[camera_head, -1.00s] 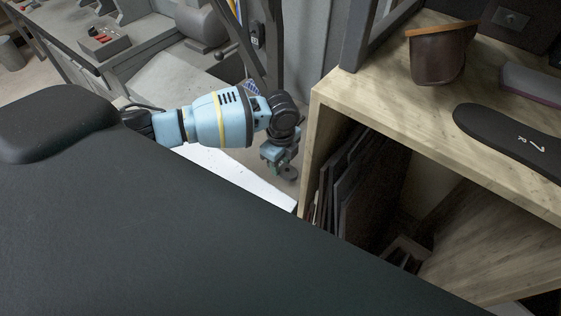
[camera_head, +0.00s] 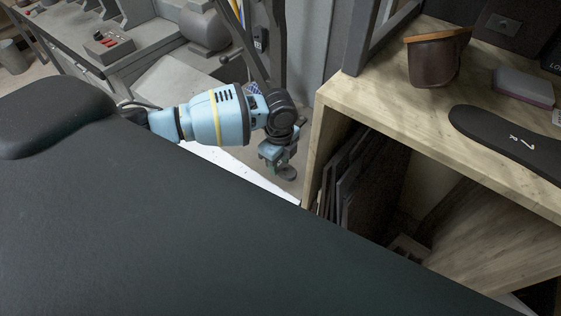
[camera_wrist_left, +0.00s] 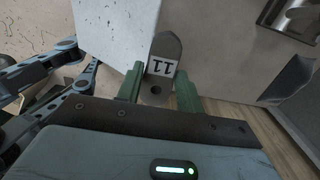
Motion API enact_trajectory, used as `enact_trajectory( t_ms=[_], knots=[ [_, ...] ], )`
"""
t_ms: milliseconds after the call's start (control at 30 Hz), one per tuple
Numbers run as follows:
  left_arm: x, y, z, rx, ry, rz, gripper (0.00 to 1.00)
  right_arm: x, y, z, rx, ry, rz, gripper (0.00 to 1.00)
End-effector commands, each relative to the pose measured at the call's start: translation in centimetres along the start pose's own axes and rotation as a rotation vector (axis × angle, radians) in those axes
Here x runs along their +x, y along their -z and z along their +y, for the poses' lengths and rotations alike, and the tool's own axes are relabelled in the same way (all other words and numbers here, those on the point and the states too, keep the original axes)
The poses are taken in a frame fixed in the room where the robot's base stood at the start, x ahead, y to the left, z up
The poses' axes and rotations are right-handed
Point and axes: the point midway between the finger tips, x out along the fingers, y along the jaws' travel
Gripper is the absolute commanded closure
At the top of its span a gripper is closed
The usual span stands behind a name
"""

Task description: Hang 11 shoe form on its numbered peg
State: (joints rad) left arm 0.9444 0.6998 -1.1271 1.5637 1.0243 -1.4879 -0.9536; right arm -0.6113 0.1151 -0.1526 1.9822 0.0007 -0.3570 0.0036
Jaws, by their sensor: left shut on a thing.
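My left gripper (camera_head: 280,158) hangs in front of the grey machinery, left of the wooden shelf unit. In the left wrist view its green fingers (camera_wrist_left: 160,88) are shut on the 11 shoe form (camera_wrist_left: 164,48), a dark grey narrow piece with a rounded end, a small hole and a white label reading 11. In the head view a dark end of the form (camera_head: 287,173) shows just below the fingers. The rest of it is hidden. No numbered peg can be made out. My right gripper is not in view.
The wooden shelf unit (camera_head: 335,98) at right bears a brown leather cup (camera_head: 435,62), a grey block (camera_head: 524,87) and a black sole (camera_head: 510,137). Dark panels (camera_head: 362,180) stand inside it. A grey bench with a red-switched box (camera_head: 107,42) is at far left.

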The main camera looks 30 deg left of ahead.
Motion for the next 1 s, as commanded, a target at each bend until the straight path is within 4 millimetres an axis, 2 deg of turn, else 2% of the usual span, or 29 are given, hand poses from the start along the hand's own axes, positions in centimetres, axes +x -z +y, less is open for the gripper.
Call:
enact_trajectory(
  t_ms=[700, 1000],
  knots=[
    [-2.8, 0.0, 2.2, 0.0, 0.003, 0.001, 1.0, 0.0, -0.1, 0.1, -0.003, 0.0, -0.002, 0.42],
    [-3.4, 0.0, 2.7, 0.0, 0.002, 0.0, 1.0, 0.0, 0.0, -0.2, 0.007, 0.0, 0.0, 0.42]
  ],
)
